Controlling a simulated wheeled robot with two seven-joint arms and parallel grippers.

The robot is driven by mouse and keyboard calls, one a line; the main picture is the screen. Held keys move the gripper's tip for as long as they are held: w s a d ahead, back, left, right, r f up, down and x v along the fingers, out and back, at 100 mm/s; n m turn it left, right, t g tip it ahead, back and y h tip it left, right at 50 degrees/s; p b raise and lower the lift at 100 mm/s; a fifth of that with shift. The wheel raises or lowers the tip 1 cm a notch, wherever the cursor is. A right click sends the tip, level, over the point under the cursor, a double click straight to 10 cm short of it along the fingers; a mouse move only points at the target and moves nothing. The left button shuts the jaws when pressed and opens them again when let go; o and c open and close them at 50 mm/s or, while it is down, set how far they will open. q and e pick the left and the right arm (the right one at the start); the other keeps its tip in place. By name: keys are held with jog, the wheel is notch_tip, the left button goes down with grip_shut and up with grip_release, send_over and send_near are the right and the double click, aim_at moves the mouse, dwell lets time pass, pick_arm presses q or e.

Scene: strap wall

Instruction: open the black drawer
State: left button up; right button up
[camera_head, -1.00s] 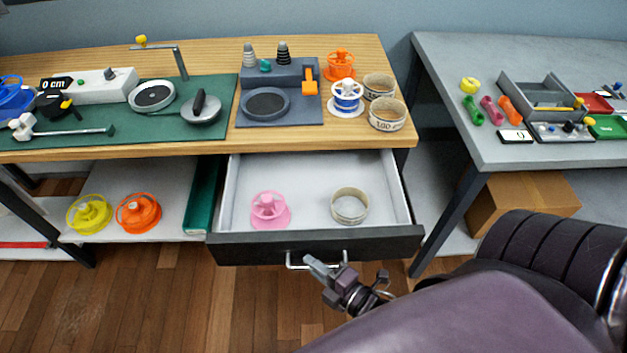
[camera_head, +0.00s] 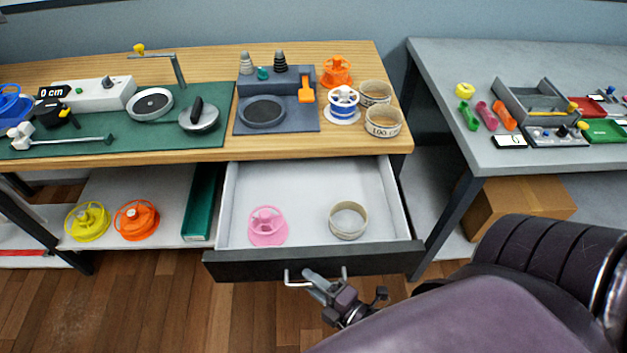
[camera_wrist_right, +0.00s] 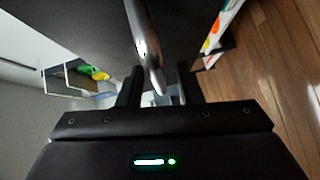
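The black drawer (camera_head: 240,268) under the wooden workbench is pulled well out, and its pale interior shows. A pink spool (camera_head: 267,226) and a beige strap roll (camera_head: 347,220) lie inside it. My right gripper (camera_head: 312,280) is at the silver bar handle (camera_head: 294,284) on the drawer front. In the right wrist view the handle bar (camera_wrist_right: 148,50) runs down between the two fingers (camera_wrist_right: 157,88). The fingers stand on either side of the bar; firm contact is hard to make out. My left gripper is not in view.
The wooden bench top (camera_head: 200,148) holds reels, rolls and tools. A yellow spool (camera_head: 88,221) and an orange spool (camera_head: 137,220) sit on the lower shelf at left. A grey table (camera_head: 440,75) stands at right, with a cardboard box (camera_head: 520,205) beneath it.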

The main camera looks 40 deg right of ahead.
jog(key=shift+s, duration=0.1)
jog(key=v, duration=0.7)
jog(key=shift+s+b, duration=0.3)
jog(key=shift+d+r, duration=0.1)
